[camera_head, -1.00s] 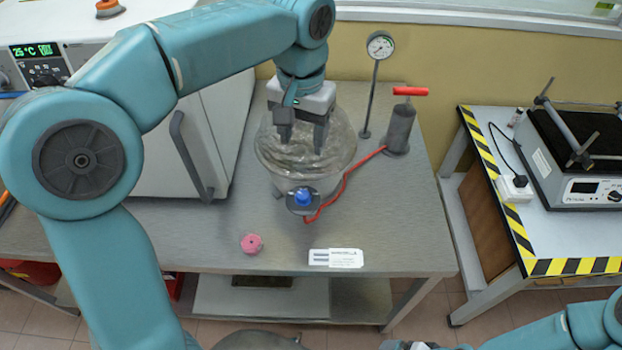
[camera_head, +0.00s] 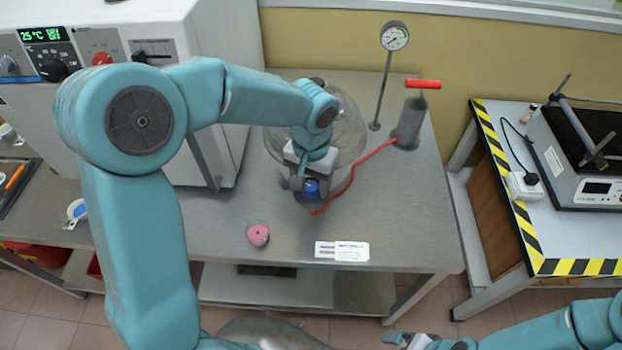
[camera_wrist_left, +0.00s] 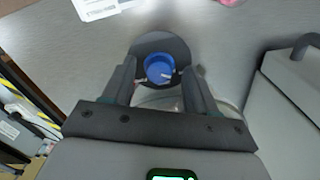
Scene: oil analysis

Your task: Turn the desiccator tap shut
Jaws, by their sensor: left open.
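The desiccator (camera_head: 348,130) is a clear round glass vessel on the metal bench, partly hidden behind my left arm. Its blue tap (camera_head: 311,188) sits on a dark round fitting at the vessel's front. In the left wrist view the blue tap (camera_wrist_left: 159,68) shows a small white mark on its right side. My left gripper (camera_head: 305,186) is at the tap, pointing down. In the left wrist view its open fingers (camera_wrist_left: 160,76) stand on either side of the tap, with gaps visible. My right gripper (camera_head: 402,339) is low at the bottom edge, its jaws unclear.
A red hose (camera_head: 352,178) runs from the tap fitting to a grey hand pump (camera_head: 411,123) with a red handle. A gauge (camera_head: 394,36) stands on a post behind. A pink knob-like piece (camera_head: 258,235) and a white label card (camera_head: 342,251) lie on the bench front.

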